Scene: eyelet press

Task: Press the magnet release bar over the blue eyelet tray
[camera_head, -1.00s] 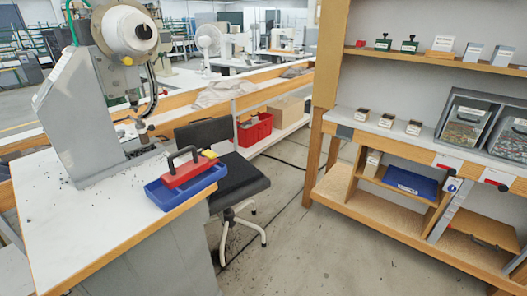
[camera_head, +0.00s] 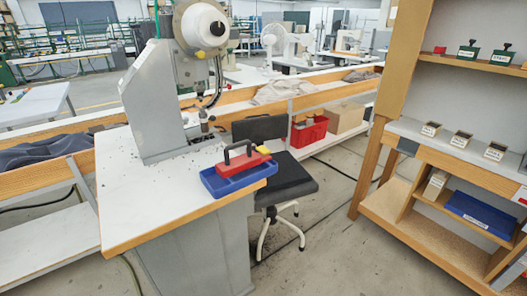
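The blue eyelet tray (camera_head: 214,185) sits on the right front corner of the white press table (camera_head: 150,212). The red magnet bar (camera_head: 240,168) lies over the tray, with a black handle arched on top and a yellow part (camera_head: 263,149) at its right end. I cannot tell whether the bar touches the tray's contents. The grey eyelet press (camera_head: 155,105) stands behind the tray on the same table. Neither of my grippers is in view.
A black chair (camera_head: 290,178) stands just right of the table. A wooden shelf unit (camera_head: 395,110) with small boxes and another blue tray (camera_head: 480,212) is at the right. Open floor (camera_head: 325,235) lies between table and shelf. A red crate (camera_head: 309,131) is behind the chair.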

